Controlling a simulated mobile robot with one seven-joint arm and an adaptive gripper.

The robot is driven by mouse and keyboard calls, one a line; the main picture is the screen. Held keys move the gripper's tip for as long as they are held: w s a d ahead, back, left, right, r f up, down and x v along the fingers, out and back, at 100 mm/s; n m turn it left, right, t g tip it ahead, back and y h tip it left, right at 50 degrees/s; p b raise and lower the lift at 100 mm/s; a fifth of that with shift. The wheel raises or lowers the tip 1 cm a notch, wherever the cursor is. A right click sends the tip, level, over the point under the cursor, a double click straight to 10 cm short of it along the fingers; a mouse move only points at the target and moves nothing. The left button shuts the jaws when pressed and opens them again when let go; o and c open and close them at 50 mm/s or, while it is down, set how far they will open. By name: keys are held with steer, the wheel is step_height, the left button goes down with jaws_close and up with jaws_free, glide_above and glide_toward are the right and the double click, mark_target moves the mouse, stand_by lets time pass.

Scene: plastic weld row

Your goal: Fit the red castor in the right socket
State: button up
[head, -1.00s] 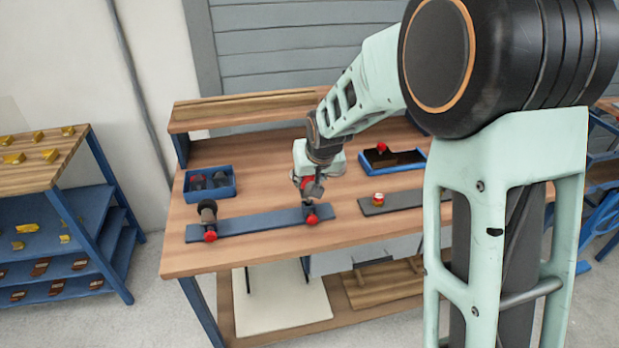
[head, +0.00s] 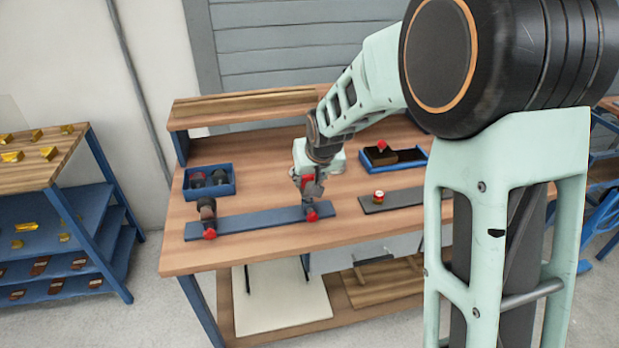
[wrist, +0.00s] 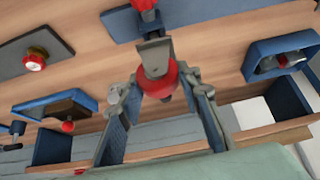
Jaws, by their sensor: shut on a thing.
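My gripper (head: 311,192) is over the right end of the long blue board (head: 258,222), its fingers pointing down. It is shut on the red castor (wrist: 162,80), which shows between the two fingers in the wrist view. A grey block at the right socket (wrist: 155,52) lies right against the castor in that view. I cannot tell if the castor is fully seated. A red part (head: 311,215) sits at the socket's front. At the board's left end, a dark upright part (head: 207,208) stands behind another red part (head: 209,234).
A blue bin (head: 209,193) with dark parts stands at the left back. A blue tray (head: 368,166) with brown and red items is at the right back. A wooden shelf runs along the back.

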steer(key=shift+f, duration=0.15)
steer(key=shift+f+b, duration=0.75)
steer(key=shift+b, duration=0.05)
steer(key=shift+f+b, duration=0.4)
steer(key=shift+b, duration=0.15)
stand_by(1.0)
steer(key=o, duration=1.3)
steer(key=shift+o, duration=0.2)
steer(key=o, duration=0.4)
